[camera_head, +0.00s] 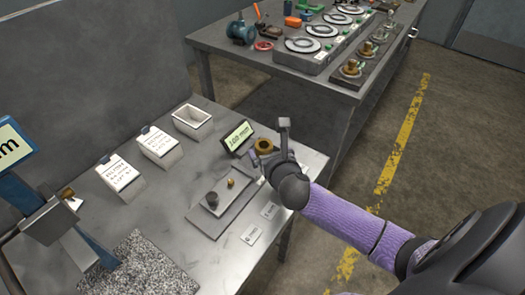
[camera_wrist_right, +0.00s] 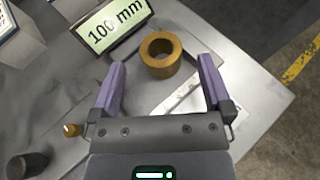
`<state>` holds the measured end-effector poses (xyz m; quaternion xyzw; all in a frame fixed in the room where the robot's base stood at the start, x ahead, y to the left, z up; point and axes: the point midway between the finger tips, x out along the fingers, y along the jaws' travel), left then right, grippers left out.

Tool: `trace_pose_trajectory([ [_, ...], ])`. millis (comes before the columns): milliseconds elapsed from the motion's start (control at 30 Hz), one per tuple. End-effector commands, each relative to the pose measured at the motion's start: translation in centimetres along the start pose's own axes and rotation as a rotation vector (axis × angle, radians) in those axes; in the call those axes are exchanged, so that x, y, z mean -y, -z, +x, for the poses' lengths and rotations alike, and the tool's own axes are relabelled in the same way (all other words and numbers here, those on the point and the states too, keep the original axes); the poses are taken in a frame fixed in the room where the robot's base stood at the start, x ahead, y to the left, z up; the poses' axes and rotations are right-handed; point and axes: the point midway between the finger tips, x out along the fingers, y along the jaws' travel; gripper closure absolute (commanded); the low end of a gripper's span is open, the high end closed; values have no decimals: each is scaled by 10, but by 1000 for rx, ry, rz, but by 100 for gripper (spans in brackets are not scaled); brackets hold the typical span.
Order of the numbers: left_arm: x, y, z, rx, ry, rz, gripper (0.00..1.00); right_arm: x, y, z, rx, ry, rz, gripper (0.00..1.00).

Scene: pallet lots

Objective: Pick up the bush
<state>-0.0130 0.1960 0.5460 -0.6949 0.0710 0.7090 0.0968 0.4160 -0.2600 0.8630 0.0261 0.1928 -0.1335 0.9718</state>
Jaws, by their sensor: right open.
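The bush is a short bronze ring (camera_head: 264,150) with a wide hole, standing on the metal bench by the small sign that seems to read 100 mm. In the right wrist view the bush (camera_wrist_right: 160,71) lies ahead of my right gripper (camera_wrist_right: 162,66), centred between the lines of its two purple fingers. The fingers are apart with nothing held. In the head view my right gripper (camera_head: 270,144) is close by the bush and hides part of it. I cannot tell its exact height above the bench.
The 100 mm sign (camera_wrist_right: 115,27) stands close to the bush. A grey plate (camera_head: 220,214) with a dark cylinder and a small brass part lies nearby, beside white labels (camera_head: 251,234). A white open box (camera_head: 192,112) and two cards stand farther back. A second bench (camera_head: 330,91) is behind.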

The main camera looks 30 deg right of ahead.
Motion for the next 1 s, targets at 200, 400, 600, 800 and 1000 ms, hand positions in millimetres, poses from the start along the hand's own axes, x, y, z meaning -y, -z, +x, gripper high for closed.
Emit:
trace_pose_trajectory([
  [200,10,-12,17,30,17,1,100,0,3,29,-2,1,1,0],
  [400,11,-11,15,27,18,-2,100,0,1,28,-1,0,1,4],
  [600,11,-7,16,19,17,-1,100,0,1,28,-1,0,1,47],
  [800,10,-2,16,11,16,1,100,0,2,28,-2,0,1,89],
  [1000,10,-1,16,10,16,2,100,0,1,28,-1,0,1,100],
])
